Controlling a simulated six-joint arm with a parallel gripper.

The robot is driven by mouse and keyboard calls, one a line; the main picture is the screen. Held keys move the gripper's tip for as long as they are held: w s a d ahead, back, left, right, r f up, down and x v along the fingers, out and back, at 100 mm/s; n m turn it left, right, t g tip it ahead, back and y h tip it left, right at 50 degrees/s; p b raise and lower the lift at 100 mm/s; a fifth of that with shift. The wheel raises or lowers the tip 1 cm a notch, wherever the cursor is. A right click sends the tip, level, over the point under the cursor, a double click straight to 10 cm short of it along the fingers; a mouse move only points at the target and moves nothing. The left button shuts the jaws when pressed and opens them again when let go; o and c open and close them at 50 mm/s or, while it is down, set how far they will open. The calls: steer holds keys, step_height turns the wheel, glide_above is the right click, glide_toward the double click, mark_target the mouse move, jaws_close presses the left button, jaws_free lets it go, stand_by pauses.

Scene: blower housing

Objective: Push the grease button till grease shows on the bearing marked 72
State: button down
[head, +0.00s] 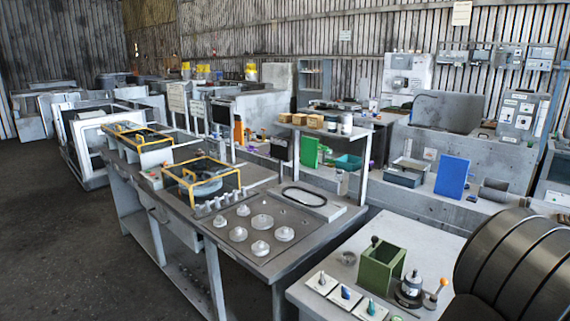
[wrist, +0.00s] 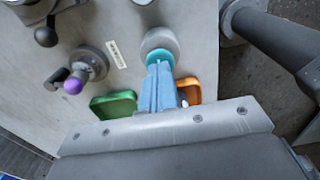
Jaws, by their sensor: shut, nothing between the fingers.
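My gripper (wrist: 158,68) shows in the wrist view as light blue fingers held together with nothing between them. Its tips are at or just over a grey round part (wrist: 160,38) with a teal ring; I cannot tell if they touch. I cannot tell whether this part is the grease button. No marking 72 can be read, and no grease can be made out. In the head view, several pale round parts (head: 262,222) sit on a plate on the middle bench; I cannot tell if any is a bearing.
In the wrist view, a lever with a purple knob (wrist: 73,86) stands left, a black ball knob (wrist: 45,37) further left. A green tray (wrist: 113,106) and an orange tray (wrist: 188,90) flank my fingers. In the head view, a green box (head: 380,268) stands on the near bench.

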steer(key=shift+f, duration=0.1)
steer(key=shift+f, duration=0.75)
steer(key=shift+r, duration=0.85)
